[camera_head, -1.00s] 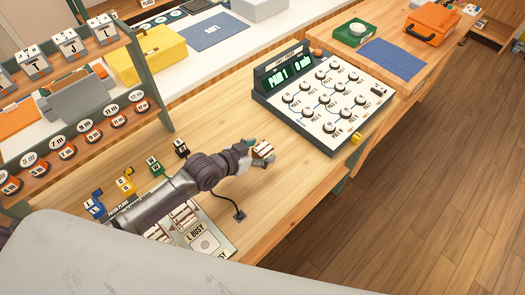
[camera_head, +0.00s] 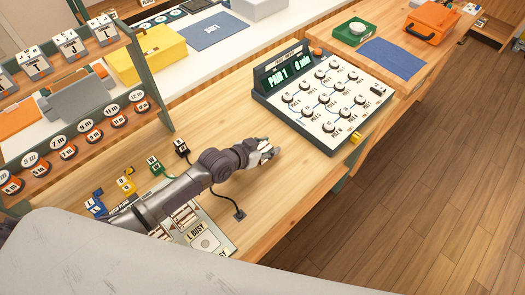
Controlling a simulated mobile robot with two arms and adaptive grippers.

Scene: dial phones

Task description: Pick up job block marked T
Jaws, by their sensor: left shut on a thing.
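My left gripper (camera_head: 268,152) is low over the wooden bench, left of the dial panel. It is shut on a small pale thing that its fingers mostly hide; I cannot read a mark on it. Several grey blocks with white lettered faces stand on the upper shelf at the top left. One block at the right end (camera_head: 103,30) seems to show a T; its neighbour (camera_head: 70,44) seems to show a J. Another block (camera_head: 37,65) stands further left, its letter hard to read. My right gripper is not in view.
The dial panel (camera_head: 325,98) with a lit green display stands right of my gripper. Coloured plugs, including a black one (camera_head: 181,147), stand behind my left arm. A labelled board (camera_head: 205,242) lies under the arm. Bare bench lies in front of the panel.

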